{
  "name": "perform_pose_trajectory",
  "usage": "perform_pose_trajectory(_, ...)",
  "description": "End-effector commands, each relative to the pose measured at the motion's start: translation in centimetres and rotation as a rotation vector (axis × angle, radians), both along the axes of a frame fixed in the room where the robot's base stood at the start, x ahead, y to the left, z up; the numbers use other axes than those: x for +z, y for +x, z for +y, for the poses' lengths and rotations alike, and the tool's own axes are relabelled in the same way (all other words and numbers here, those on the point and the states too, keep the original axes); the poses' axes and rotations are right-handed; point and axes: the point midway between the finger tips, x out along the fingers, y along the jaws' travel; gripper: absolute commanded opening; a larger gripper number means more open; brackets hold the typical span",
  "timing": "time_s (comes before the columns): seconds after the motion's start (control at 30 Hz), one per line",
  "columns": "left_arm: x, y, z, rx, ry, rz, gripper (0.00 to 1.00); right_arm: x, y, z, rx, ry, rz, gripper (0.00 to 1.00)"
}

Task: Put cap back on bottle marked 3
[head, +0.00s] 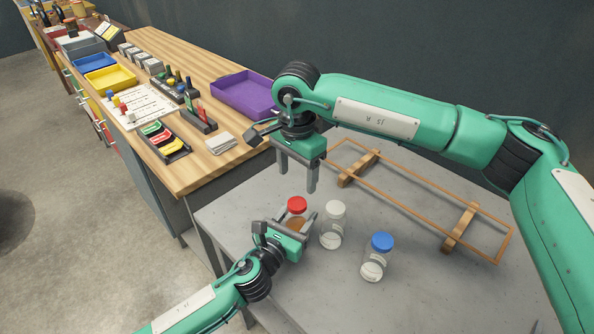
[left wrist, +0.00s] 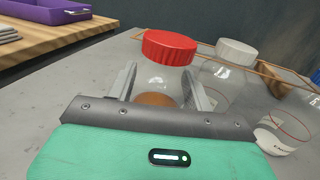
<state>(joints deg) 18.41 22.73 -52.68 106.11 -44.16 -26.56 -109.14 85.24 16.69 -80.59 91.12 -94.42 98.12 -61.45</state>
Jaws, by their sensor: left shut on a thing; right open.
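A clear bottle with brown contents (head: 297,224) stands on the grey table with a red cap (head: 297,204) at its top. The red cap also shows in the left wrist view (left wrist: 169,48). My left gripper (head: 296,222) is shut on this bottle, fingers on either side of its body. A white-capped bottle (head: 333,232) stands just right of it, and a blue-capped bottle (head: 373,265) farther right and nearer. I cannot read a number on any bottle. My right gripper (head: 298,180) is open and empty, pointing down above and behind the red cap.
A wooden frame rack (head: 420,189) lies along the back of the grey table (head: 330,290). A wooden bench at the left holds a purple tray (head: 246,93), a yellow tray (head: 110,79) and small tools. The table front is clear.

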Motion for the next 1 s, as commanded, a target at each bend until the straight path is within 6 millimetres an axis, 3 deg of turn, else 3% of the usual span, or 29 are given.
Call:
perform_pose_trajectory(0.27, 0.0, 0.0, 0.0, 0.0, 0.0, 0.0, 0.0, -0.5, 0.0, 0.0, -0.003, -0.001, 0.001, 0.64)
perform_pose_trajectory(0.7, 0.0, 0.0, 0.0, 0.0, 0.0, 0.0, 0.0, -6.7, 0.0, 0.0, -0.004, 0.0, 0.001, 0.64)
perform_pose_trajectory(1.0, 0.0, 0.0, 0.0, 0.0, 0.0, 0.0, 0.0, -8.1, 0.0, 0.0, -0.004, -0.001, -0.001, 0.64)
